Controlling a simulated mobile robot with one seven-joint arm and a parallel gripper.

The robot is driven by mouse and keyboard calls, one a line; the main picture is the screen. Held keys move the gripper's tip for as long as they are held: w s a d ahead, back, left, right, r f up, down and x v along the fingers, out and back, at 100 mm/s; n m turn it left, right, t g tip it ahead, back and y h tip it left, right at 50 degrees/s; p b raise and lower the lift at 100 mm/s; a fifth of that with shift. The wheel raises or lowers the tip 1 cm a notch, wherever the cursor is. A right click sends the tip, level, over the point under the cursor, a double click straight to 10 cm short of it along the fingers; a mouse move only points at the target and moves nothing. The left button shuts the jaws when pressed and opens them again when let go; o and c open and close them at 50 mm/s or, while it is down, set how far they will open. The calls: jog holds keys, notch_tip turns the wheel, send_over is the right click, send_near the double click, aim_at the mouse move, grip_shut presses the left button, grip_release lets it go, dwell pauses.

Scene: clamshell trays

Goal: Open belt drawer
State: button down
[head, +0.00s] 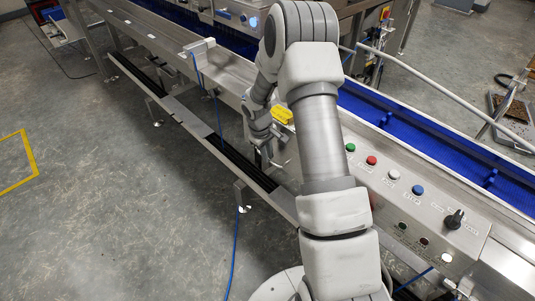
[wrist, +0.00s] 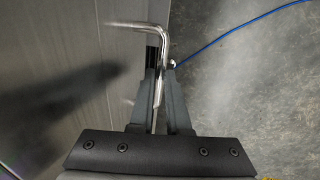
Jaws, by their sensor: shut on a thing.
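My gripper (wrist: 160,78) is shut on a bent chrome handle (wrist: 163,40). The handle's bar runs between the two dark fingers, and its bent end reaches left toward a grey metal face (wrist: 55,60). In the head view my gripper (head: 265,152) is at the near side of the conveyor, below the top edge, partly hidden by my own arm. The belt drawer's outline is not clear in either view, so I cannot tell how far it stands out.
The conveyor with its blue belt (head: 425,135) runs diagonally across. A control panel (head: 425,200) with buttons and a knob is at right. A lower rail (head: 185,115) runs along the near side. A blue cable (head: 236,250) hangs to the floor. Open floor (head: 110,200) lies left.

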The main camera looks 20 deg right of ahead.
dwell(0.4)
jog(key=s+a+b, duration=0.1)
jog(key=s+a, duration=0.2)
jog(key=a, duration=0.6)
jog(key=s+a+b, duration=0.1)
jog(key=s+a, duration=0.3)
jog(key=a, duration=0.5)
jog(key=shift+s+b, duration=0.2)
jog(key=shift+b, duration=0.1)
jog(key=c, duration=0.9)
grip_release()
jog(key=shift+r, duration=0.1)
jog(key=a+r+p, duration=0.1)
jog(key=r+p, duration=0.1)
jog(key=r, duration=0.3)
jog(key=a+r+p, duration=0.1)
jog(key=r, duration=0.5)
jog(key=s+r+p, duration=0.1)
jog(key=r+p, duration=0.1)
jog(key=r, duration=0.4)
jog(key=shift+s+a+p, duration=0.1)
jog(key=shift+a+p, duration=0.2)
jog(key=shift+a, duration=0.1)
